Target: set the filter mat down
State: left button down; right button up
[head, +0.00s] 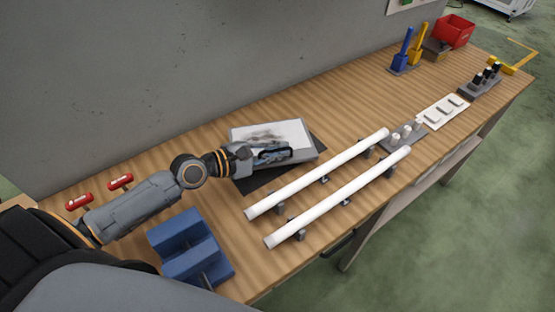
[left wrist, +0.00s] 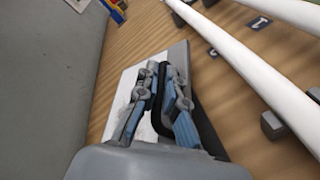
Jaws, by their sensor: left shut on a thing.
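The filter mat (head: 292,131) is a pale, flat piece with dark smudges and a grey edge. It lies over a black square (head: 262,180) on the workbench and covers most of it; I cannot tell whether a small gap is between them. My left gripper (head: 284,154) is shut at the mat's near side. In the left wrist view, the gripper's fingers (left wrist: 165,72) close around a dark, handle-like part, with the pale mat (left wrist: 124,88) beneath. My right gripper is in neither view.
Two white tubes (head: 330,172) rest on small supports just right of the mat. A blue block (head: 182,232) and red-handled items (head: 120,181) are nearer. Farther along the bench (head: 345,105) are a white tray (head: 442,111) and red bin (head: 454,31). A grey wall stands behind.

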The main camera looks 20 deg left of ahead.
pick_arm(q)
jog(key=f, duration=0.1)
jog(key=f+b, duration=0.1)
jog(key=f, duration=0.1)
jog(key=shift+w+a+f+b, duration=0.15)
jog(key=shift+w+f+b, duration=0.15)
jog(key=shift+f, duration=0.1)
jog(key=c, duration=1.5)
grip_release()
jog(key=shift+o, duration=0.2)
jog(key=shift+s, duration=0.1)
